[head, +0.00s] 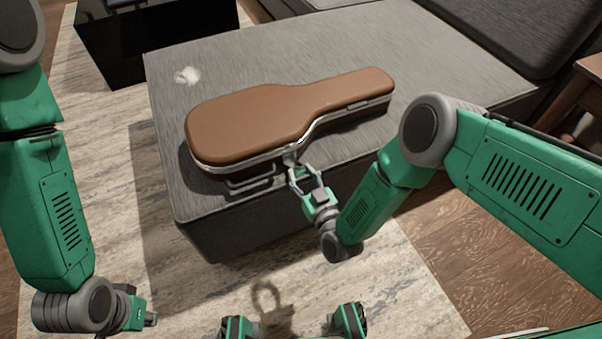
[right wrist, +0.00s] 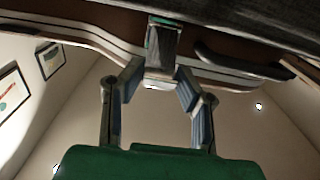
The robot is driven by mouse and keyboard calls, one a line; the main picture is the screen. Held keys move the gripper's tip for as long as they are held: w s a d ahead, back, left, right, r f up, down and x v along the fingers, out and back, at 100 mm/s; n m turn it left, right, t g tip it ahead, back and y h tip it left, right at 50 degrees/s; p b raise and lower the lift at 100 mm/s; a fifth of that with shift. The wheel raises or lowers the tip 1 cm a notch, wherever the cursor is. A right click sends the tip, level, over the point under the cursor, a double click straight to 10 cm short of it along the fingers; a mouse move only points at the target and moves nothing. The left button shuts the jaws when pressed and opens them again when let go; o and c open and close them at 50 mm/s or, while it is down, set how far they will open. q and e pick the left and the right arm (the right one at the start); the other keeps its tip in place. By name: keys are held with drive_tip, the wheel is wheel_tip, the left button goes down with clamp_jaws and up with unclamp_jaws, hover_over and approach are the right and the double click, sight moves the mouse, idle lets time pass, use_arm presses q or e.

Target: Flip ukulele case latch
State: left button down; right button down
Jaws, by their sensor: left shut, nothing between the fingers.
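The brown ukulele case (head: 270,112) lies closed on the grey ottoman, its light metal rim facing me. A latch (head: 289,159) sits on its front edge at the waist, right of the dark handle (head: 252,182). In the right wrist view, the latch (right wrist: 163,45) hangs at the rim, beside the handle (right wrist: 240,65). My right gripper (head: 298,173) is at the latch. Its fingers (right wrist: 160,76) are apart, one on each side of the latch's lower end; I cannot tell whether they touch it. My left gripper (head: 148,319) is shut and empty, low at the left, away from the case.
The grey ottoman (head: 420,60) has free room behind and right of the case. A small white crumpled thing (head: 187,75) lies at its far left. A black glossy box (head: 150,35) stands behind it. A wooden table (head: 590,75) is at the right edge.

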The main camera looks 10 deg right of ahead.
sight(297, 166)
drive_tip(key=shift+s+d, duration=0.1)
drive_tip(key=shift+d, duration=0.15)
drive_tip(key=shift+r+p, duration=0.15)
drive_tip(key=shift+p, duration=0.2)
drive_tip(key=g+p, duration=0.1)
drive_tip(key=w+r+g+p, duration=0.1)
drive_tip(key=p, duration=0.1)
drive_tip(key=r+g+h+p, duration=0.1)
drive_tip(key=p, duration=0.1)
drive_tip(key=shift+w+a+r+g, duration=0.25)
drive_tip(key=shift+a+g, duration=0.15)
drive_tip(key=shift+w+r+g+h+p, duration=0.2)
drive_tip(key=shift+w+g+h+p, duration=0.1)
drive_tip(key=shift+g+p, duration=0.3)
drive_tip(key=shift+w+a+r+g+h+p, duration=0.2)
drive_tip(key=shift+w+a+g+h+p, duration=0.1)
drive_tip(key=shift+w+g+p, duration=0.4)
drive_tip(key=shift+s, duration=0.2)
